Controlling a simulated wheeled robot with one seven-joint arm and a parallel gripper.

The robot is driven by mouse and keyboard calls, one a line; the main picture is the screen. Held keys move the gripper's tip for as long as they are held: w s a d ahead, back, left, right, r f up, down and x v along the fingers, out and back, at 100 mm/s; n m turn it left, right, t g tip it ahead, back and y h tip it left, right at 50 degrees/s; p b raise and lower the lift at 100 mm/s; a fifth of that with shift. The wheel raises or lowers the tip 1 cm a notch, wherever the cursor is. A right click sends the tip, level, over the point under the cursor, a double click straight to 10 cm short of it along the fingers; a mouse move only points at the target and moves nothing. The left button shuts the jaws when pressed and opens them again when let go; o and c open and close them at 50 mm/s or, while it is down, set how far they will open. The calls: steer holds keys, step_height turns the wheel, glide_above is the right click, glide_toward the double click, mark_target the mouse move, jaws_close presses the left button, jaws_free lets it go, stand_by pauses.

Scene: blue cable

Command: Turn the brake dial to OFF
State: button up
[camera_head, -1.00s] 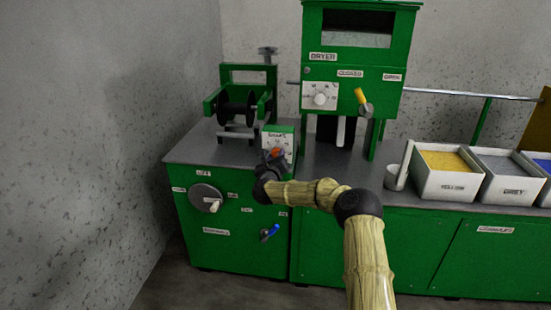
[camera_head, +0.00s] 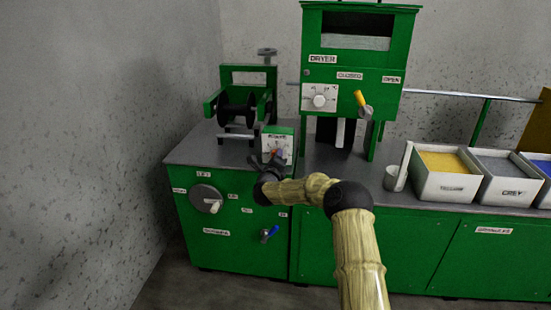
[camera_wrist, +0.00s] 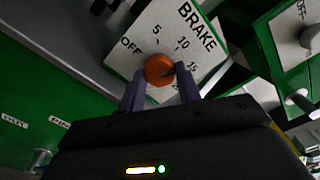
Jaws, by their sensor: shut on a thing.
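The brake dial is an orange round knob (camera_wrist: 159,70) on a white plate marked BRAKE, with OFF, 5, 10 and 15 around it, in the wrist view. The plate (camera_head: 278,142) is on the front of a small green box on the counter in the head view. My gripper (camera_wrist: 158,85) has one dark finger on each side of the knob and is shut on it. The dial's pointer setting is hard to make out. In the head view my gripper (camera_head: 267,160) is in front of the plate and hides part of it.
A black spool in a green frame (camera_head: 237,110) stands behind the brake box. The dryer (camera_head: 355,50) with a dial and a yellow lever is to the right. Bins of yellow (camera_head: 450,180) and grey (camera_head: 508,187) material stand further right. A grey wheel (camera_head: 206,198) is on the cabinet front.

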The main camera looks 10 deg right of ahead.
steer(key=n+p, duration=0.6)
steer(key=n, duration=1.8)
steer(key=shift+a, duration=0.15)
stand_by(0.4)
steer(key=o, duration=1)
steer(key=shift+c, duration=0.2)
steer(key=shift+s+r, duration=0.1)
